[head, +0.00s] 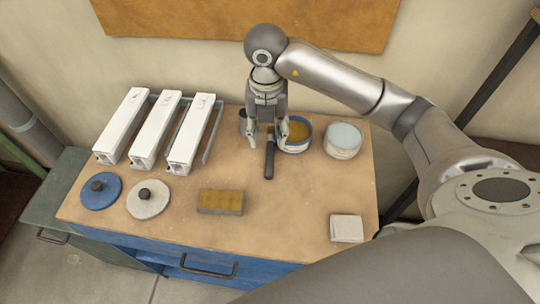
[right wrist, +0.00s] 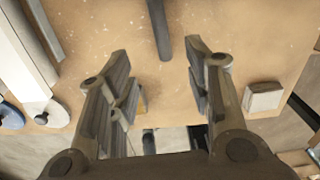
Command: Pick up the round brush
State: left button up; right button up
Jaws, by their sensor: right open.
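The round brush shows as a dark handle (head: 269,160) on the bench, pointing toward the front edge; its head end is hidden behind my gripper. My right gripper (head: 267,136) is open and points down over the far part of the handle, with one finger on each side. In the right wrist view the handle (right wrist: 160,28) comes in from the top edge, between the open fingertips (right wrist: 157,50), with a gap on both sides. I cannot tell the gripper's height above it. My left gripper is not in view.
A pale blue-topped tin (head: 343,140), white clamped profiles (head: 161,125), two discs, a sponge-like block (head: 221,203) and a white block (head: 346,229) stand around.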

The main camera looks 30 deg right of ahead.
jog(key=p, duration=0.1)
send_over(269, 162)
notch_tip(269, 162, down, 6)
jog(key=shift+r, duration=0.1)
notch_tip(269, 162, down, 4)
jog(key=shift+s+f+p, duration=0.1)
jog(key=shift+p, duration=0.85)
jog(key=shift+f, duration=0.6)
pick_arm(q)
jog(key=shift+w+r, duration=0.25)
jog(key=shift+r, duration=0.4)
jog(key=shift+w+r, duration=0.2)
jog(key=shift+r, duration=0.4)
pick_arm(e)
grip_shut()
jog(key=shift+r, duration=0.1)
